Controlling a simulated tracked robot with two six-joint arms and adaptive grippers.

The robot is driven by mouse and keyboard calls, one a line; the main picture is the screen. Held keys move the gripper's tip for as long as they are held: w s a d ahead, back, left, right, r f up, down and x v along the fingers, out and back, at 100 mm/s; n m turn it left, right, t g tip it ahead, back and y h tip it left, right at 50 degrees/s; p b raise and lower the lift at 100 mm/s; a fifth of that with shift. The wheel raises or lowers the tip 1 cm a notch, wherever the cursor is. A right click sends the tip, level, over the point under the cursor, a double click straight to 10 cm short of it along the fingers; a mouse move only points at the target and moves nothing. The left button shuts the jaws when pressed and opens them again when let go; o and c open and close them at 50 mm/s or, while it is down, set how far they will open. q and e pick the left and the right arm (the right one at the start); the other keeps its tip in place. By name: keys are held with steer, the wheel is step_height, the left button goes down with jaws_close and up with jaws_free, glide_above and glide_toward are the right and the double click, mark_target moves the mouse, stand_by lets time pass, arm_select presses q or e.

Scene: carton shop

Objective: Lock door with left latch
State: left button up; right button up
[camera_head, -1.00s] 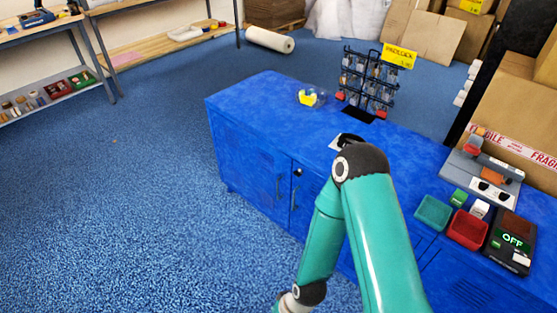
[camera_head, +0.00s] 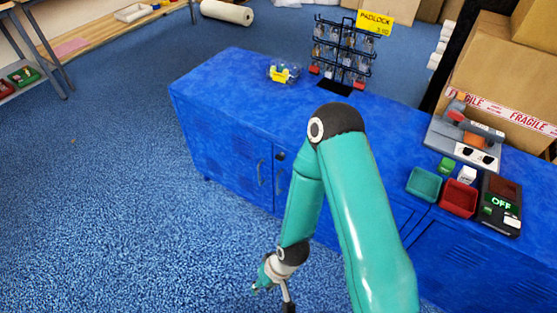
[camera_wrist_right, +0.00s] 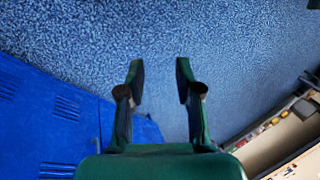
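The blue cabinet (camera_head: 225,115) stands in the middle of the head view with its doors shut. Two bar handles, the left one (camera_head: 260,172) and the right one (camera_head: 277,181), sit side by side where two doors meet. A small dark fitting (camera_head: 281,156) shows high on the right door; I cannot tell whether it is a latch or how it is set. My right gripper (camera_wrist_right: 160,70) is open and empty in the right wrist view, above blue floor. My left gripper is not in view.
On the cabinet top are a padlock rack (camera_head: 342,50), a clear tub with a yellow item (camera_head: 284,72), a green tray (camera_head: 423,184), a red tray (camera_head: 459,198) and a device reading OFF (camera_head: 501,204). Cartons (camera_head: 508,75) stand at right. Floor left of the cabinet is clear.

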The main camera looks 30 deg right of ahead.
steer(key=w+d+f+m+t+b, duration=0.4)
steer(key=w+d+f+b, duration=0.15)
steer(key=w+b, duration=0.3)
steer(key=m+t+h+b, duration=0.4)
steer(key=m+t+b, duration=0.8)
steer(key=b, duration=1.3)
glide_toward(279, 158)
steer(key=shift+n+t, duration=0.3)
steer(key=shift+t, duration=0.1)
steer(key=w+b, duration=0.1)
steer(key=w, duration=0.2)
steer(key=w+f+b, duration=0.1)
steer(key=w, duration=0.2)
steer(key=w+b, duration=0.1)
steer(key=w, duration=0.3)
steer(key=shift+w+f, duration=0.1)
steer(key=shift+f, duration=0.05)
jaws_close()
